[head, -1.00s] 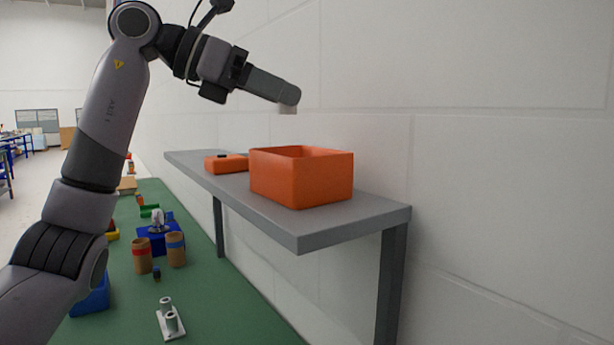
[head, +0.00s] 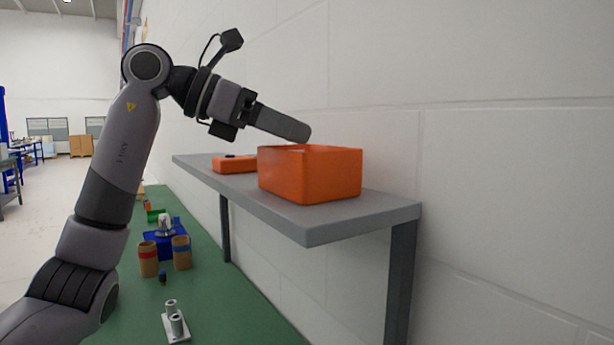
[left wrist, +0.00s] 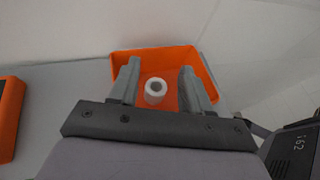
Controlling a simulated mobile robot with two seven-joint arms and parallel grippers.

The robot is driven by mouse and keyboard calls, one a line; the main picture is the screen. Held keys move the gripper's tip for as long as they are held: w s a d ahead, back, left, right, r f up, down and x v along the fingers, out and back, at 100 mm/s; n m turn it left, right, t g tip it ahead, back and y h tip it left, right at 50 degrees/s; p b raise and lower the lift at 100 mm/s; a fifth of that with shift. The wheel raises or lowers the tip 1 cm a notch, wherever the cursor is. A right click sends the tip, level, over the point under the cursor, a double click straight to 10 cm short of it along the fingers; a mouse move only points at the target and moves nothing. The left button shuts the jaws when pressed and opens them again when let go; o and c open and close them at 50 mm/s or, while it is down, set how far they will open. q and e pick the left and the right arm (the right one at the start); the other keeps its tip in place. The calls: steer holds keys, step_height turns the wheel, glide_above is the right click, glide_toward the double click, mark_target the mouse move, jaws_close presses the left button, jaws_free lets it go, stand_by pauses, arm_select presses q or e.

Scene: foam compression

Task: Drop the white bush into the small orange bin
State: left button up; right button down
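The white bush (left wrist: 155,91), a short white ring with a hole, lies inside the orange bin (left wrist: 150,62) on the shelf, seen in the left wrist view. In the head view this bin (head: 310,175) stands near the shelf's front end, and its walls hide the bush. My left gripper (left wrist: 160,68) is open and empty, its fingers spread apart above the bin with the bush below between them. In the head view the left gripper (head: 298,131) is just above the bin's back left rim. My right gripper is not in view.
A flatter orange container (head: 235,164) with a dark item sits farther back on the grey shelf (head: 270,208). A white wall runs along the right. Below, a green table (head: 215,290) holds cardboard cylinders (head: 181,253), a blue fixture and a grey two-post part (head: 175,322).

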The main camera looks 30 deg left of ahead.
arm_select(q)
steer(key=shift+s, duration=0.1)
steer(key=v, duration=0.7)
steer(key=shift+b, duration=0.35)
